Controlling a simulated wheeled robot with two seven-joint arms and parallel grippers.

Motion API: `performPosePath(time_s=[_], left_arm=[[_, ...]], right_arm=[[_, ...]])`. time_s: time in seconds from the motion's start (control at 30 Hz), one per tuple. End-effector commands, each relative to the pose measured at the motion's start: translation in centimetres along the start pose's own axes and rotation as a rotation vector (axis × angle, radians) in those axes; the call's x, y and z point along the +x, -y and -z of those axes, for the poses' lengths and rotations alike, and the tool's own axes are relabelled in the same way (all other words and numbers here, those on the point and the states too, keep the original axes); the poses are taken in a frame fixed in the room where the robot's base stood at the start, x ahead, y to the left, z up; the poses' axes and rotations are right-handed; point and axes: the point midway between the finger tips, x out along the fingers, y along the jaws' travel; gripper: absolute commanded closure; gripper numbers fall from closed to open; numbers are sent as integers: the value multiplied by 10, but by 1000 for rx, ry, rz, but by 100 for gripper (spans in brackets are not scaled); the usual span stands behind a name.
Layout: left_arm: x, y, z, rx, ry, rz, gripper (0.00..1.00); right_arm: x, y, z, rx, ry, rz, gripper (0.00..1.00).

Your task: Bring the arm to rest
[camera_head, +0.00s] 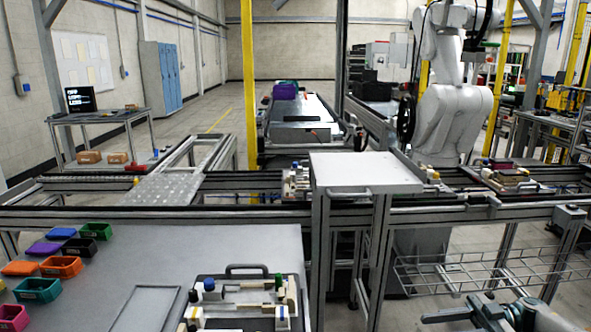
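My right arm (535,315) comes in at the bottom right corner. Its dark gripper (450,308) points left, with its two fingers spread apart and nothing visible between them. It is in front of the wire basket, to the right of the grey worktable (150,250). My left arm and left gripper are not in view. A pallet fixture (238,277) with pale blocks and blue and green knobs lies on the worktable, cut off by the lower edge.
Several coloured bins, among them an orange bin (61,267), stand at the table's left. A white raised stand (365,172) rises right of the table. A wire basket (490,270) hangs beyond my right gripper. A conveyor rail (240,200) runs behind. A white robot arm (450,100) stands farther back.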

Motion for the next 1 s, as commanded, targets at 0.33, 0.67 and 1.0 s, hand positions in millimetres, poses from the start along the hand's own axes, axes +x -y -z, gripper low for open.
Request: performPosePath(time_s=[0.33,0.67,1.0], left_arm=[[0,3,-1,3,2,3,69],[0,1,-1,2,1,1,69],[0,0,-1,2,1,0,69]], right_arm=[[33,-21,-32,-54,-61,-129,65],[85,-52,-109,-106,-124,-444,65],[113,-37,-277,14,32,-1002,65]])
